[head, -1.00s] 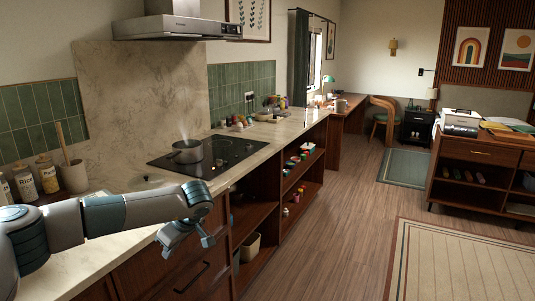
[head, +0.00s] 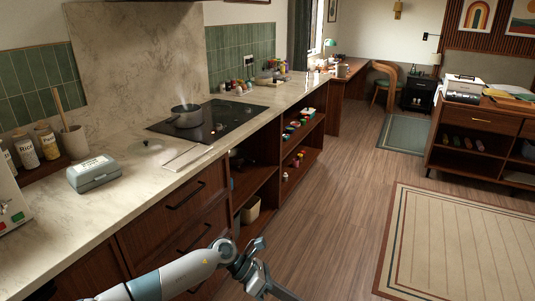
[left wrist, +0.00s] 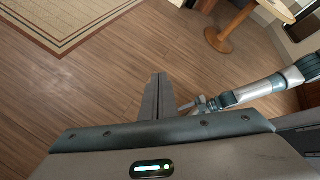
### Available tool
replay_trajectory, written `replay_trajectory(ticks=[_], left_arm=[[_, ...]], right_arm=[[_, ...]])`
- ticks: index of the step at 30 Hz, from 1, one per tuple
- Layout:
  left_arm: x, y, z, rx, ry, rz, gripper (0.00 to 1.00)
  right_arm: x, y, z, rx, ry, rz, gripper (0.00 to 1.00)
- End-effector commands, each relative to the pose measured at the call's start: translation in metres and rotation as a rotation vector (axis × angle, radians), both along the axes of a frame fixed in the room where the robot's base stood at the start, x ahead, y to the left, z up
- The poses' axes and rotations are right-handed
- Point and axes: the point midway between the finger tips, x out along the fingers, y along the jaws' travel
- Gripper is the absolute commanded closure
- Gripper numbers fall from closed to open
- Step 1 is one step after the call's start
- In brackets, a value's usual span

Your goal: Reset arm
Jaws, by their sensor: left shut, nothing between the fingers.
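My left arm (head: 185,273) comes in at the bottom of the head view, low in front of the cabinet drawers. Its gripper (head: 272,286) is over the wood floor, clear of the counter and partly cut off by the lower edge. In the left wrist view the left gripper's fingers (left wrist: 157,98) are together with nothing between them. My other arm (left wrist: 262,91) shows at the right of that view. Its end (left wrist: 200,103) is small and partly behind the left gripper, so its jaw state is unclear.
The counter (head: 130,203) runs along the left, with a teal-grey box (head: 94,174) and a steaming pot (head: 186,116) on the hob (head: 222,120). Open shelves (head: 262,185) stand below. The floor (head: 335,215) is free up to the rug (head: 465,245).

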Motion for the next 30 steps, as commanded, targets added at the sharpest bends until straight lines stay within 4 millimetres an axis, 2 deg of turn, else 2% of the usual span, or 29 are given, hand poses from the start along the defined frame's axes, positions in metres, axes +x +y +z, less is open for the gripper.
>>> replay_trajectory(ticks=[1,3,6,10,14,17,18,22,26,30], left_arm=[[-0.007,-0.014,-0.002,-0.080,0.093,0.076,1.00],[-0.007,-0.027,-0.001,-0.184,0.218,0.191,1.00],[-0.003,-0.037,-0.002,-0.323,0.407,0.360,1.00],[0.008,-0.034,-0.015,-0.487,0.669,0.592,1.00],[0.020,-0.013,-0.045,-0.632,0.940,0.836,1.00],[0.023,0.014,-0.081,-0.734,1.154,1.032,1.00],[0.022,0.026,-0.098,-0.772,1.240,1.113,1.00],[0.006,0.071,-0.164,-0.886,1.513,1.375,1.00],[-0.027,0.113,-0.227,-0.973,1.741,1.605,1.00],[-0.076,0.152,-0.290,-1.050,1.949,1.833,1.00]], right_arm=[[0.003,0.000,0.001,0.000,-0.004,0.000,0.47],[0.007,0.000,0.002,0.001,-0.009,0.000,0.47],[0.011,0.000,0.004,0.001,-0.015,0.000,0.47],[0.013,0.001,0.005,0.001,-0.017,0.000,0.47],[0.011,0.001,0.004,0.001,-0.015,-0.001,0.47],[0.007,0.001,0.003,0.002,-0.011,-0.001,0.47],[0.005,0.001,0.003,0.002,-0.009,0.000,0.47],[-0.002,0.001,0.000,0.002,0.000,-0.001,0.47],[-0.007,0.001,-0.001,0.002,0.008,-0.001,0.47],[-0.008,0.002,-0.002,0.002,0.009,0.000,0.47]])
